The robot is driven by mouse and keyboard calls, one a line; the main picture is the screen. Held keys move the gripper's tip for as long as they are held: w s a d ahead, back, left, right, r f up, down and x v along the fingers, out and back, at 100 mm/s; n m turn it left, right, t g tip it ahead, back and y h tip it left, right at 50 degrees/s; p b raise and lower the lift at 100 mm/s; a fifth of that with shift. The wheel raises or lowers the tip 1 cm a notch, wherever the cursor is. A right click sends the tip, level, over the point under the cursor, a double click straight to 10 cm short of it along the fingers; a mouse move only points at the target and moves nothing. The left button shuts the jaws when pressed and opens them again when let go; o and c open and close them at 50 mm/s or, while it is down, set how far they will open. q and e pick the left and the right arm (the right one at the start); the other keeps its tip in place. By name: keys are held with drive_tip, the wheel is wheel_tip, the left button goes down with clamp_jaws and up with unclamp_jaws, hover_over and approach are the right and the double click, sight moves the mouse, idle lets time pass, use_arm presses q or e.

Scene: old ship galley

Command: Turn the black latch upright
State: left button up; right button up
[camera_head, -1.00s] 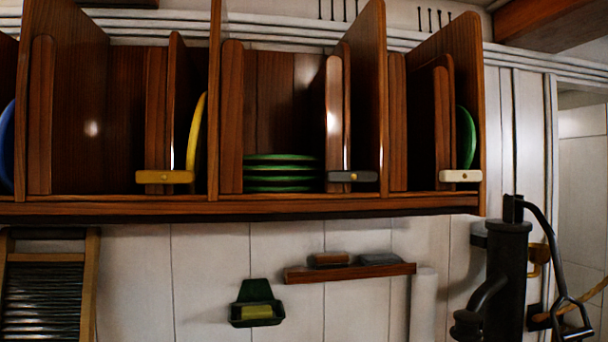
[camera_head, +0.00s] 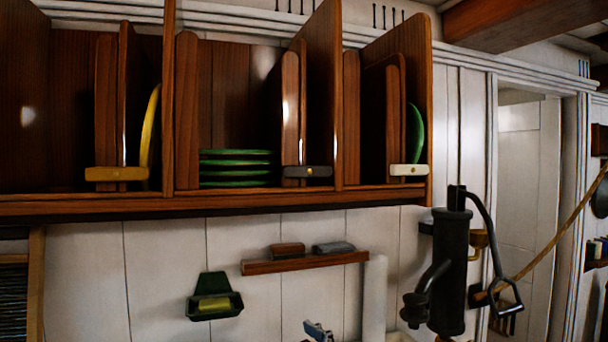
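The black latch (camera_head: 308,172) is a short dark bar with a brass-coloured pivot. It lies horizontal at the front lower edge of the wooden plate rack, in front of a narrow slot to the right of the stacked green plates (camera_head: 236,168). A yellow latch (camera_head: 117,174) to its left and a white latch (camera_head: 408,170) to its right also lie horizontal. A small blue-grey and white object at the bottom edge may be part of my arm; I cannot tell. Neither gripper can be made out.
The rack's bottom shelf (camera_head: 100,207) juts out above the white wall. Below it are a small wooden shelf (camera_head: 305,263) with two blocks, and a green soap holder (camera_head: 214,301). A black pump (camera_head: 452,270) stands at right. A rope (camera_head: 550,235) hangs near the doorway.

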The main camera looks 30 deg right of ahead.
wheel_tip(320, 180, up, 13)
drive_tip(key=d+m+t+h, duration=0.1)
drive_tip(key=d+t, duration=0.2)
drive_tip(key=m+t+h, duration=0.2)
drive_tip(key=t, duration=0.1)
approach(310, 173)
drive_tip(key=w+r, duration=0.1)
drive_tip(key=w, duration=0.1)
drive_tip(key=p+x, duration=0.4)
drive_tip(key=x, duration=0.2)
drive_tip(key=shift+w+d+r, duration=0.15)
drive_tip(key=shift+d+r, duration=0.05)
drive_tip(key=shift+w+d+r+p, duration=0.1)
drive_tip(key=shift+w+d+p, duration=0.05)
drive_tip(key=shift+w+p, duration=0.3)
drive_tip(key=c, duration=1.2)
